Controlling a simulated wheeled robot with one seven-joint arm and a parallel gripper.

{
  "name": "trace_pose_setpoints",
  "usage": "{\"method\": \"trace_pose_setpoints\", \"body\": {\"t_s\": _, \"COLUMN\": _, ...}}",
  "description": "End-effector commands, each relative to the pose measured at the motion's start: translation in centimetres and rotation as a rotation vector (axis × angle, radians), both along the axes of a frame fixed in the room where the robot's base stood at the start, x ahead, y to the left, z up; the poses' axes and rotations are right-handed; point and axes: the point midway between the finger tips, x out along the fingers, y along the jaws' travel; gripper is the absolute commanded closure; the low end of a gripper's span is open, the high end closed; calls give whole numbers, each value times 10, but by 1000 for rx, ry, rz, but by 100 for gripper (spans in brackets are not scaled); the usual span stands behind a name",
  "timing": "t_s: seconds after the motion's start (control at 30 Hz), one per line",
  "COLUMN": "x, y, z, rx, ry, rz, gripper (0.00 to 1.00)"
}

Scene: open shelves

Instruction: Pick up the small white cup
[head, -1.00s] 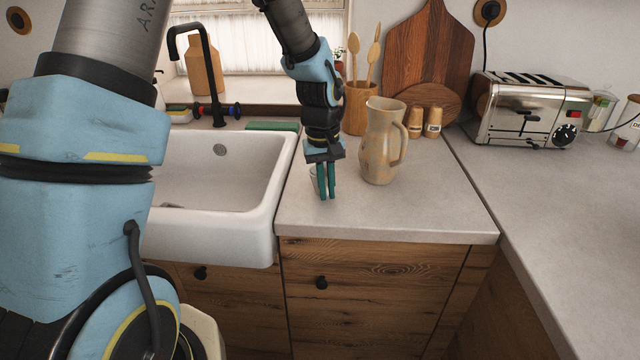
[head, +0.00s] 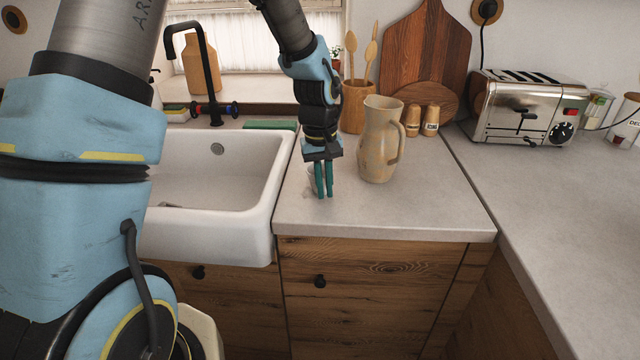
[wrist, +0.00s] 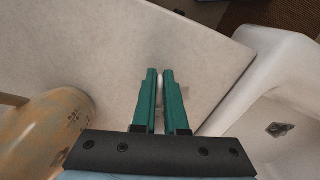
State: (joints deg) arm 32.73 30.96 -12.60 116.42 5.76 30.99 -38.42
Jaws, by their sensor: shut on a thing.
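The small white cup (head: 312,181) is mostly hidden behind my green gripper fingers in the head view; a pale edge of it shows at their left. In the wrist view a thin whitish part of the cup (wrist: 159,88) shows between the fingers. My gripper (head: 324,194) points down over the counter between the sink and the jug, its fingers close together on the cup. It also shows in the wrist view (wrist: 160,73). I cannot tell whether the cup touches the counter.
A tan jug (head: 381,140) stands close at the right of my gripper. The white sink (head: 262,215) is at the left. Behind are a utensil holder (head: 355,108), two shakers (head: 421,120) and a toaster (head: 520,108). The counter front (head: 400,215) is clear.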

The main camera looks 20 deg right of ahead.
Motion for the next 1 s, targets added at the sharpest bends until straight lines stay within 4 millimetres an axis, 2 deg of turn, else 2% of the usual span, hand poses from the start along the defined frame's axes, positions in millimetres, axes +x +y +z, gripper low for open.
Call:
{"method": "trace_pose_setpoints", "body": {"t_s": 0.27, "x": 0, "y": 0, "z": 3, "rx": 0, "ry": 0, "rz": 1, "gripper": 100}}
{"method": "trace_pose_setpoints", "body": {"t_s": 0.47, "x": 1, "y": 0, "z": 14, "rx": -1, "ry": -2, "rz": 0, "gripper": 100}}
{"method": "trace_pose_setpoints", "body": {"t_s": 1.0, "x": 1, "y": -1, "z": 62, "rx": -2, "ry": -3, "rz": 0, "gripper": 100}}
